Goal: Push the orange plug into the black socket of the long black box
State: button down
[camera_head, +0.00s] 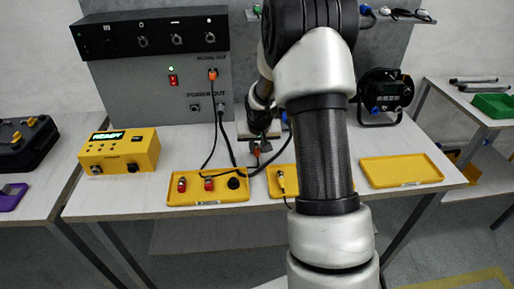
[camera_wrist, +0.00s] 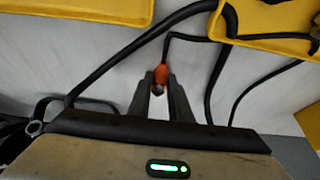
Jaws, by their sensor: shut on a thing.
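My gripper (camera_head: 257,146) is shut on an orange plug (camera_wrist: 161,74), low over the table in front of the grey panel. The wrist view shows the plug between both fingertips, with a black cable running from it. In the head view the plug (camera_head: 257,153) shows small below the fingers. The long black box (camera_head: 110,39) is mounted high on the grey panel at the left, with several round sockets on its front, one at its right end (camera_head: 210,38). The box is out of the wrist view. The plug is well apart from it, lower and to the right.
Another orange connector (camera_head: 213,74) sits in the grey panel (camera_head: 150,85) under the box, with cables hanging. Yellow trays (camera_head: 401,171) line the table's front. A yellow READY box (camera_head: 120,152) stands left, a black lamp (camera_head: 383,92) right. Loose cables (camera_wrist: 215,75) lie near my gripper.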

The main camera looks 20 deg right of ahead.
aim_at(257, 150)
jog(key=shift+r+p, duration=1.55)
jog(key=shift+r, duration=0.95)
